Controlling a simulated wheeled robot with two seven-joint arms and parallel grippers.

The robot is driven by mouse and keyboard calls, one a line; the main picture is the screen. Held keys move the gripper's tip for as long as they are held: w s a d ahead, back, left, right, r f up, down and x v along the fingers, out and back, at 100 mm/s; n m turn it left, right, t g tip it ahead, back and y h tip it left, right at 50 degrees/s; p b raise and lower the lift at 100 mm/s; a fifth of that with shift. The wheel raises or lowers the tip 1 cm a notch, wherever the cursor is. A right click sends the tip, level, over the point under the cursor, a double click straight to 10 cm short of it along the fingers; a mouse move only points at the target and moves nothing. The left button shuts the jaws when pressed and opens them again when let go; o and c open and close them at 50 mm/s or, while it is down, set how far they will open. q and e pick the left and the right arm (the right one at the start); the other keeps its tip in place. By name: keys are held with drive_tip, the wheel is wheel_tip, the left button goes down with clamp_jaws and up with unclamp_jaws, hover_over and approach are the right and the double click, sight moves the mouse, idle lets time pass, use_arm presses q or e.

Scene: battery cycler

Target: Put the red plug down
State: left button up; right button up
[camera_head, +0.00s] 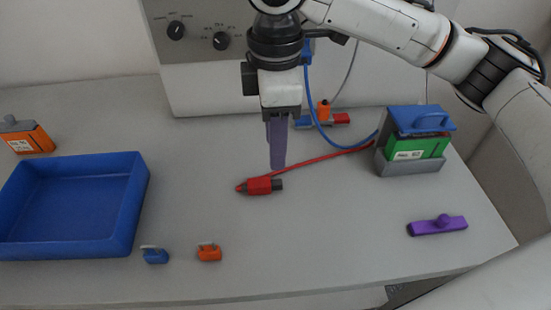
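The red plug (259,186) with a dark grey end lies on the grey table near the middle. A red cable (325,158) runs from it toward the battery holder at the right. My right gripper (278,166) points down, with its purple-grey fingertips at the upper edge of the plug in the picture. The fingers overlap from this angle, so I cannot tell their gap or whether they touch the plug. My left gripper is not in view.
A blue tray (137,215) is at the left, with an orange battery (28,139) behind it. Small blue (155,256) and orange (209,252) pieces lie in front. A green battery (418,147) sits in a holder at the right, near a purple piece (437,226). The cycler (200,75) stands behind.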

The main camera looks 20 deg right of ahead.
drive_tip(key=shift+r, duration=1.4)
